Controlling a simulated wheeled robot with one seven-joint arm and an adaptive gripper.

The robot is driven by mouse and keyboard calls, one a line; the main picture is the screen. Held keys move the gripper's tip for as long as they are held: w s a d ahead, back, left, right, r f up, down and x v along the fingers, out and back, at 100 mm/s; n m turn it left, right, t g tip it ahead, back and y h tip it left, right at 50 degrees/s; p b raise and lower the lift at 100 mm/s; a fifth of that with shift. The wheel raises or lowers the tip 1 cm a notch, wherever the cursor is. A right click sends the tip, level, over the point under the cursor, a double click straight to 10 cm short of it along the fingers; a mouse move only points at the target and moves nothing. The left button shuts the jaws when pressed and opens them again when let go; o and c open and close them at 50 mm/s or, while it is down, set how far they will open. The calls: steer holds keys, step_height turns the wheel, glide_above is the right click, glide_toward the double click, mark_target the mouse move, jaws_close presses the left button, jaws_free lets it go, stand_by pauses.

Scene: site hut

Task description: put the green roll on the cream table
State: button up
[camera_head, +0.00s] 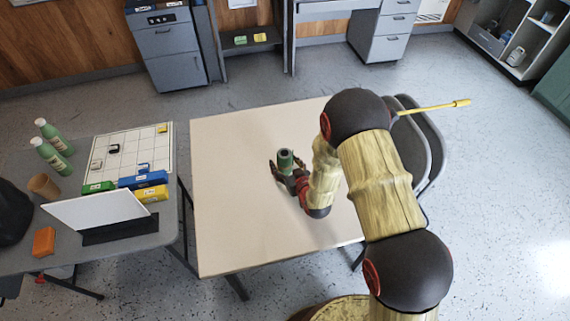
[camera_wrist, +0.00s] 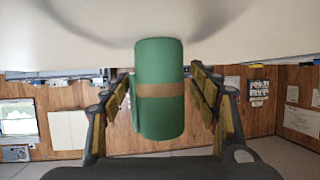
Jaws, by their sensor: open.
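The green roll (camera_head: 285,158) stands upright on the cream table (camera_head: 232,226), near the middle of its top. In the wrist view the green roll (camera_wrist: 160,62) has a brown band around its middle, and its far end meets the pale table surface (camera_wrist: 235,30) at the top of the picture. My gripper (camera_head: 287,168) is low over the table around the roll. In the wrist view my gripper (camera_wrist: 162,92) is open, with one finger on each side of the roll and a narrow gap at the right finger. The left contact is hard to tell.
A grey table (camera_head: 140,247) at the left holds green bottles (camera_head: 52,149), a white grid board (camera_head: 128,152), coloured boxes (camera_head: 143,180) and an orange block (camera_head: 44,241). Dark chairs (camera_head: 432,150) stand at the cream table's right. Most of the cream table is bare.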

steer(key=shift+r, duration=0.15)
steer(key=shift+s+d+r, duration=0.1)
steer(key=shift+s+r, duration=0.05)
steer(key=shift+s, duration=0.1)
steer(key=p+v, duration=0.2)
steer(key=v, duration=0.9)
steer(key=shift+s+d, duration=0.15)
steer(key=shift+s, duration=0.05)
steer(key=w+d+r+h, duration=0.2)
steer(key=w+d+r, duration=0.2)
steer(key=r, duration=0.5)
steer(key=s+d+r+m+g+h, duration=0.1)
steer(key=s+d+r, duration=0.1)
steer(key=d+r, duration=0.3)
steer(key=s+d+r+m+g+h, duration=0.2)
steer(key=s+r, duration=0.1)
steer(key=r, duration=0.4)
steer(key=s+d+r+g, duration=0.1)
steer(key=s+r, duration=0.3)
steer(key=s, duration=0.4)
steer(key=s+d+r+m+g, duration=0.1)
steer(key=s+r, duration=0.3)
steer(key=s, duration=0.4)
steer(key=s+d+r+m+g, duration=0.1)
steer(key=s+d+r, duration=0.2)
steer(key=s, duration=0.5)
steer(key=shift+d+r+g+h, duration=0.25)
steer(key=shift+r+g+h, duration=0.05)
steer(key=shift+r, duration=0.25)
steer(key=shift+s, duration=0.15)
